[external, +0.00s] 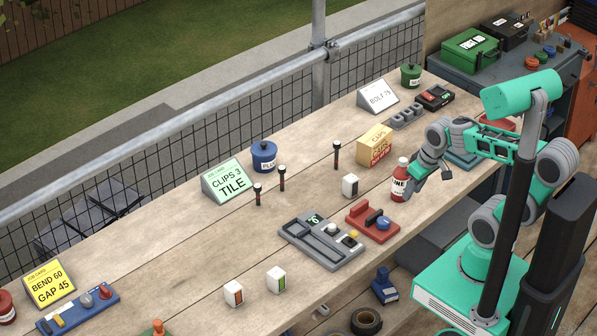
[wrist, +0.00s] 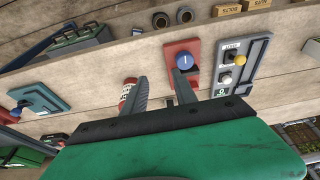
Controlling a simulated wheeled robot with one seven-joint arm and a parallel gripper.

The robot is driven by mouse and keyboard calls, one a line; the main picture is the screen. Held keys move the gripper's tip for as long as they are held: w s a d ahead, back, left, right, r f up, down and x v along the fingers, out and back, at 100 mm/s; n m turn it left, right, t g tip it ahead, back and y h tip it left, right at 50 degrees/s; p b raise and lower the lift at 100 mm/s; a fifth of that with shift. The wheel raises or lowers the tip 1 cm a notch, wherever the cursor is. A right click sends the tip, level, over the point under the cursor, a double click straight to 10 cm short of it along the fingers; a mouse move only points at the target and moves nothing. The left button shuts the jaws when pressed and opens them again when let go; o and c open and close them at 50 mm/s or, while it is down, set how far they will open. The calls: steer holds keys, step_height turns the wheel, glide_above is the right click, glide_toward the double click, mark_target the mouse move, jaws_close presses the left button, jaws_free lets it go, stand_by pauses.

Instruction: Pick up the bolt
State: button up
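No bolt is clearly labelled as such. Three dark upright rods with pale heads stand on the bench in the external view: a left one (external: 258,194), a middle one (external: 282,178) and a right one (external: 337,154). I cannot tell which of them, if any, is the bolt. My gripper (external: 432,178) is above the right part of the bench, just right of the red-and-white bottle (external: 399,182) and away from the rods. In the wrist view my gripper (wrist: 160,92) has its two fingers apart, with nothing visibly held.
A red fixture (external: 372,222) with a blue knob and a grey tray panel (external: 320,242) lie left of my gripper. A yellow box (external: 374,146) and a white block (external: 350,186) stand near the right rod.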

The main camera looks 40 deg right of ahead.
steer(key=o, duration=0.3)
steer(key=shift+w, duration=0.1)
steer(key=n+t+y, duration=0.2)
steer(key=t, duration=0.7)
glide_above(339, 144)
steer(key=f, duration=0.3)
steer(key=s+f+p, duration=0.1)
steer(key=f, duration=0.1)
steer(key=shift+d+f, duration=0.2)
steer(key=shift+w+f, duration=0.2)
steer(key=shift+f, duration=0.05)
steer(key=p+x, duration=0.1)
steer(key=x, duration=0.3)
steer(key=shift+w+a+f, duration=0.15)
steer(key=shift+w+a, duration=0.05)
steer(key=shift+w, duration=0.15)
